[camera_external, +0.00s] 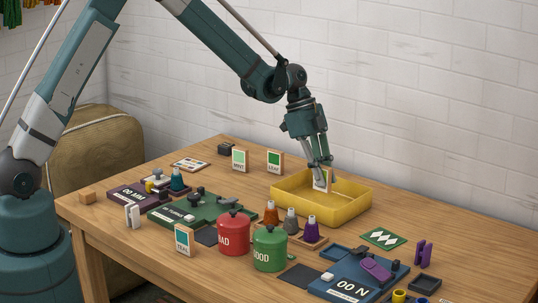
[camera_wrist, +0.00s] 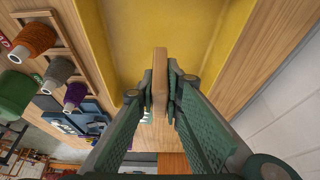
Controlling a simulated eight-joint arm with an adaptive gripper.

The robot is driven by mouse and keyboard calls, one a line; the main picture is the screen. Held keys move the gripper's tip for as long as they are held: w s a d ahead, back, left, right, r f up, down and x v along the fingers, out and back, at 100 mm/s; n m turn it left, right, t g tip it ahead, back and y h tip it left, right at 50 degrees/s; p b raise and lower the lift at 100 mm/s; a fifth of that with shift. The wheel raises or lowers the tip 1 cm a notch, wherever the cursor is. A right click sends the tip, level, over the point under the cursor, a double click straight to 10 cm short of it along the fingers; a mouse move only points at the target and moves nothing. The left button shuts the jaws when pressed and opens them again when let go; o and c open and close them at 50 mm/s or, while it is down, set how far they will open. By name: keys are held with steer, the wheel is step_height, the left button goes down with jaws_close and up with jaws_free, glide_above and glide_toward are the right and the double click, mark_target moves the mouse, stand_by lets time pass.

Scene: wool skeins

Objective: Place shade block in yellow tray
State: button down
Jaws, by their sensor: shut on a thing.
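My gripper (camera_external: 321,168) points down over the yellow tray (camera_external: 352,208), shut on a shade block (camera_external: 321,182). The block is a wooden slab with a pale card face; its label is too small to read. It stands roughly upright within the tray's outline, but I cannot tell whether it touches the tray floor. In the wrist view the block's wooden edge (camera_wrist: 160,82) shows between both fingers, with the yellow tray (camera_wrist: 215,25) beyond. Other shade blocks stand on the table: MINT (camera_external: 240,160), LEAF (camera_external: 275,162) and TEAL (camera_external: 184,240).
Thread cones (camera_external: 291,222) on a wooden rack stand close to the tray's front left side. A red canister (camera_external: 234,235) and a green canister (camera_external: 270,250) stand nearer the front. A green patterned card (camera_external: 383,239) lies right of the tray. The tray otherwise looks empty.

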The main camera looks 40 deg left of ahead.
mark_target(322, 191)
steer(key=shift+f, duration=0.25)
steer(key=shift+f+b, duration=0.3)
steer(key=shift+f, duration=1.55)
steer(key=shift+f, duration=0.2)
steer(key=c, duration=2.5)
jaws_free()
steer(key=shift+o, duration=0.2)
steer(key=shift+r, duration=0.2)
steer(key=p+v, duration=0.1)
steer(key=v, duration=1.1)
steer(key=shift+p, duration=0.3)
